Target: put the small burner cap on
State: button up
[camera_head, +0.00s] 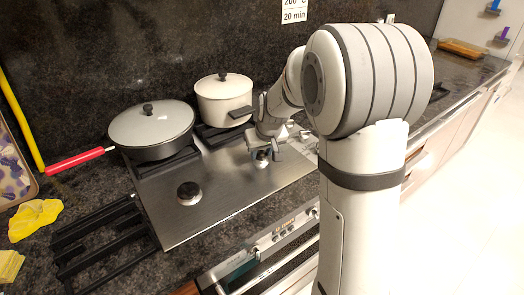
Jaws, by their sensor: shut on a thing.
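The steel hob (220,185) lies on the dark stone counter. My gripper (263,152) is low over the hob's right part, pointing down. It is shut on a small dark piece, which looks like the small burner cap (262,156). The cap is mostly hidden by the fingers. A burner (261,163) shows directly below the fingers. I cannot tell whether the cap touches it. Another burner (189,193) with a dark cap sits uncovered on the hob's front left.
A wide lidded pan (151,128) and a white lidded pot (223,98) stand on the rear grates. A loose black grate (100,240) lies left of the hob.

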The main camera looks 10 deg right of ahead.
jog(key=shift+f+b, duration=0.3)
jog(key=shift+f, duration=0.1)
jog(key=o, duration=1.1)
jog(key=v, duration=0.8)
